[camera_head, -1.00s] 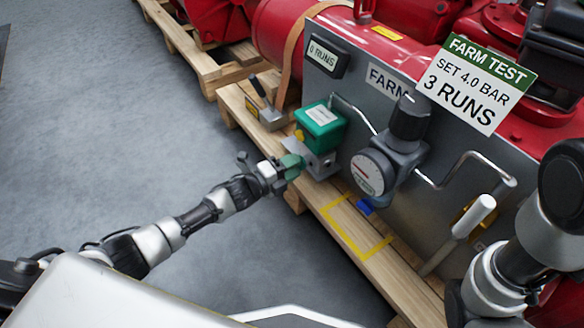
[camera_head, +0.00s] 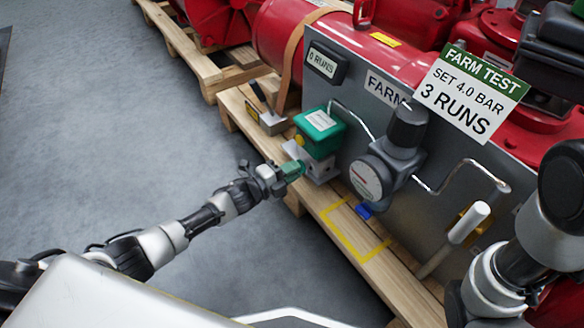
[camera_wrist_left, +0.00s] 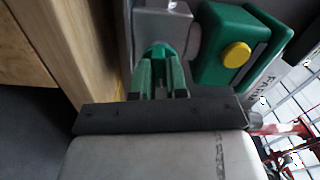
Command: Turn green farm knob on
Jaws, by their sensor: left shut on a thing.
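The green farm knob (camera_wrist_left: 158,50) sticks out of a grey valve block, below a green box (camera_head: 319,132) with a yellow button (camera_wrist_left: 237,54). The valve block (camera_head: 322,166) stands against the grey panel. My left gripper (camera_head: 293,170) reaches it from the left. In the left wrist view its two fingers (camera_wrist_left: 161,78) are on either side of the green knob and shut on it. In the head view the fingers mostly hide the knob. My right arm is at the lower right, but its gripper does not show.
A gauge (camera_head: 366,180) with a dark regulator knob (camera_head: 407,127) sits right of the valve, joined by bent metal pipes. A white-handled lever (camera_head: 469,222) stands farther right. The wooden pallet (camera_head: 340,215) carries a yellow outline. The floor at left is clear.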

